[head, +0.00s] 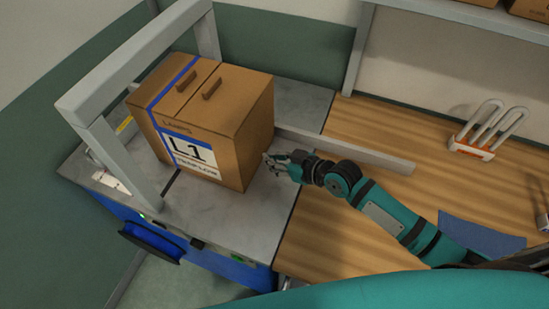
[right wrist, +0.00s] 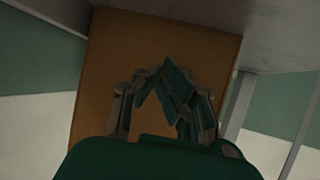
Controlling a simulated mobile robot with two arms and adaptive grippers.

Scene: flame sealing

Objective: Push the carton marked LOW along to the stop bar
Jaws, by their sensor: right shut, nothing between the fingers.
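A brown carton (head: 225,115) with a blue tape band, two brown tabs on top and a white L1 label stands upright on the grey machine bed (head: 232,215). The small print under L1 is hard to read. My right gripper (head: 268,165) is shut and empty, with its fingertips close to the carton's right face; I cannot tell whether they touch. In the right wrist view the shut fingers (right wrist: 160,85) are in front of the carton's plain face (right wrist: 150,40). A long grey bar (head: 350,150) runs right from behind the carton. My left gripper is not in view.
A grey arch frame (head: 85,95) stands at the bed's left, close to the carton. A wooden bench (head: 380,220) adjoins on the right, bearing a white looped rack (head: 480,135) and a blue sheet (head: 480,237). More cartons sit on a shelf (head: 480,15) at upper right.

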